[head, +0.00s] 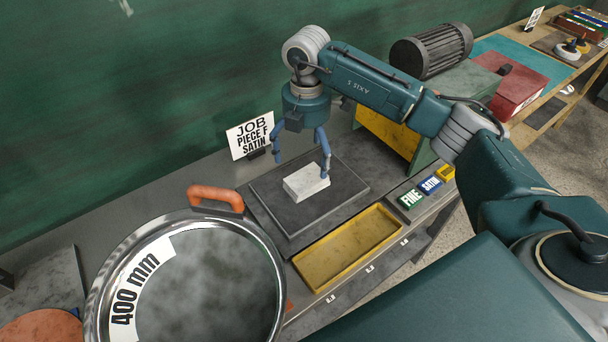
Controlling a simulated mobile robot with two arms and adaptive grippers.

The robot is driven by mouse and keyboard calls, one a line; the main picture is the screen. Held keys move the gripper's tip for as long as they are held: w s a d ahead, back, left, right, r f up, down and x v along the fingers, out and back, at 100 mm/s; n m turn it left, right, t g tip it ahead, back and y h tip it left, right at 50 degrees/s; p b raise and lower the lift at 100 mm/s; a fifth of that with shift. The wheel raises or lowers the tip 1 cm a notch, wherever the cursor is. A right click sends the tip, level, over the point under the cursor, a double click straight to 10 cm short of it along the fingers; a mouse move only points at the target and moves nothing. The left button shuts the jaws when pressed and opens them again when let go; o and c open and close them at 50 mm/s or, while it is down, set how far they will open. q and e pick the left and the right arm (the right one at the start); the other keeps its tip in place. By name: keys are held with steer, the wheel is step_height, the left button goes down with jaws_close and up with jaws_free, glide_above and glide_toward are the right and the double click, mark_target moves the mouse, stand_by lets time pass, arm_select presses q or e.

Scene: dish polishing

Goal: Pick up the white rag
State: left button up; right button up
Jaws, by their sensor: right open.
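The white rag (306,183) looks like a folded, block-shaped white piece. It lies on a dark grey square plate (268,199) on the bench. My right gripper (301,166) points down above it, with blue fingers spread open. One finger is to the left and behind the rag. The other is at its right end, close to it; whether it touches cannot be told. Nothing is held between the fingers. My left gripper is not in view.
A large round metal dish marked 400 mm (215,285), with an orange handle (216,196), fills the front left. A yellow tray (348,247) lies in front of the plate. Small labelled blocks (430,185) sit right.

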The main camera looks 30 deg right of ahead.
mark_target(304, 174)
steer(key=shift+s+f, duration=0.3)
steer(key=shift+f, duration=0.45)
steer(key=shift+f+p, duration=0.3)
steer(key=shift+p, duration=0.05)
steer(key=f+p, duration=0.1)
steer(key=f, duration=0.2)
steer(key=f+p, duration=0.1)
steer(key=shift+w+a+f+p, duration=0.2)
steer(key=shift+w+a+p, duration=0.05)
steer(key=shift+a+p, duration=0.15)
steer(key=shift+f, duration=0.35)
steer(key=shift+c, duration=0.7)
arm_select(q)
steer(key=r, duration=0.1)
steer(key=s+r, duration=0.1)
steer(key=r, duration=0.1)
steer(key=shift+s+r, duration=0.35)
arm_select(e)
steer(key=c, duration=1.2)
